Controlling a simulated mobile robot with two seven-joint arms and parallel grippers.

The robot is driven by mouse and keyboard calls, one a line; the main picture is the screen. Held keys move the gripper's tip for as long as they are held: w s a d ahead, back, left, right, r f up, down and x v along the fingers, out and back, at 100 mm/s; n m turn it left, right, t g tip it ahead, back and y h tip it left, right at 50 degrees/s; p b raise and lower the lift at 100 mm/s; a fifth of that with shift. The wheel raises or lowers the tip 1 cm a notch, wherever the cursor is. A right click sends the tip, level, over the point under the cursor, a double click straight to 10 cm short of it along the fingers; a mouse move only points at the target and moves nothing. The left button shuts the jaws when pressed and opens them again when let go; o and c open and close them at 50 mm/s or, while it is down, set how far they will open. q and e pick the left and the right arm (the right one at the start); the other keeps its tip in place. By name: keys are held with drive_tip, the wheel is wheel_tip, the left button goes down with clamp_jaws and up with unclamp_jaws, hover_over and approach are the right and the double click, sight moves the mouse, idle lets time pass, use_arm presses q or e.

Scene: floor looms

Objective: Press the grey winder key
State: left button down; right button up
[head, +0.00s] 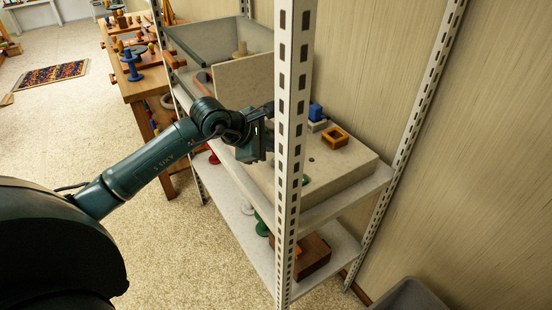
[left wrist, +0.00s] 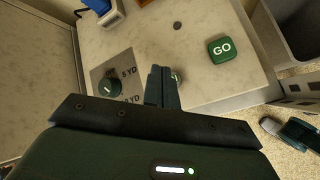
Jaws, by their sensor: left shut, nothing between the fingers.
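A pale machine box (head: 345,168) stands on the upper shelf. In the left wrist view its top (left wrist: 205,80) carries a green GO button (left wrist: 221,50), a small dark grey round spot (left wrist: 178,25), and a dark knob (left wrist: 108,88) on a plate with YD markings. A small greyish piece (left wrist: 177,77) shows just right of my fingertips, mostly hidden by them. I cannot tell which grey part is the winder key. My left gripper (left wrist: 161,70) is shut and empty over the box top; contact cannot be told. In the head view the white post hides its fingertips.
The perforated white post (head: 290,150) stands in front of my left gripper. A blue block (head: 316,112) and an orange-brown frame (head: 335,138) sit on the box. A grey bin (head: 408,294) stands at bottom right. Wooden tables (head: 150,85) stand behind left.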

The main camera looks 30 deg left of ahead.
sight(271, 167)
use_arm(q)
drive_tip(key=shift+r+p, duration=0.8)
drive_tip(key=shift+r, duration=1.05)
drive_tip(key=shift+s+f, duration=0.1)
